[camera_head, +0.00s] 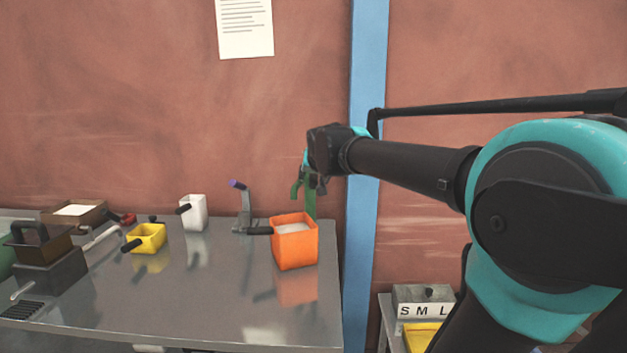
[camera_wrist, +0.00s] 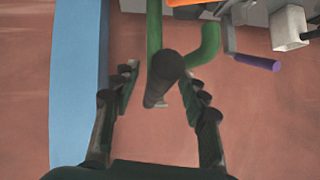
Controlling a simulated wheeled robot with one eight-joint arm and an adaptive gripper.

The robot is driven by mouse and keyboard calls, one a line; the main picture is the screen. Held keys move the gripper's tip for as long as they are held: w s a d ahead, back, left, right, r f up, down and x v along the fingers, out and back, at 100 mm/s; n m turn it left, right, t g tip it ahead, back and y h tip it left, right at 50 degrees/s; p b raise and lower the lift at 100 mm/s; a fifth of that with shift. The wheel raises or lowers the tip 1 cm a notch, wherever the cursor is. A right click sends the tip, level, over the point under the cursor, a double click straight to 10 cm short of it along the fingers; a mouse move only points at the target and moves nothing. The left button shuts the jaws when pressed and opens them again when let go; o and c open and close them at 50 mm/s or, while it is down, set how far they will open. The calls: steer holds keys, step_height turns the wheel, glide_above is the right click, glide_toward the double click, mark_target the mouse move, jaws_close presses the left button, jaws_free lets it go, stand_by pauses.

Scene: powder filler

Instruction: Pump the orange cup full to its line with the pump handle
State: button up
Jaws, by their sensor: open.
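The orange cup (camera_head: 294,252) stands upright on the grey table near its right end, with a black handle pointing left. White powder shows inside; no fill line can be made out. Behind it stands a green pump (camera_head: 310,204); the pump's green pipes (camera_wrist: 208,42) also show in the wrist view. My gripper (camera_head: 318,184) is above and behind the cup, at the pump. In the wrist view my gripper (camera_wrist: 164,86) is open, with the dark pump handle (camera_wrist: 161,75) between its fingers and gaps on both sides. Only an edge of the cup (camera_wrist: 187,3) shows there.
A grey lever with a purple tip (camera_head: 238,184) stands left of the orange cup. Further left are a white cup (camera_head: 194,213), a yellow cup (camera_head: 148,238) and a brown tray (camera_head: 93,217). The table's front middle (camera_head: 215,295) is clear. A blue post (camera_head: 366,250) rises behind.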

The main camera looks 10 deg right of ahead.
steer(key=v, duration=1.1)
steer(key=shift+f, duration=0.1)
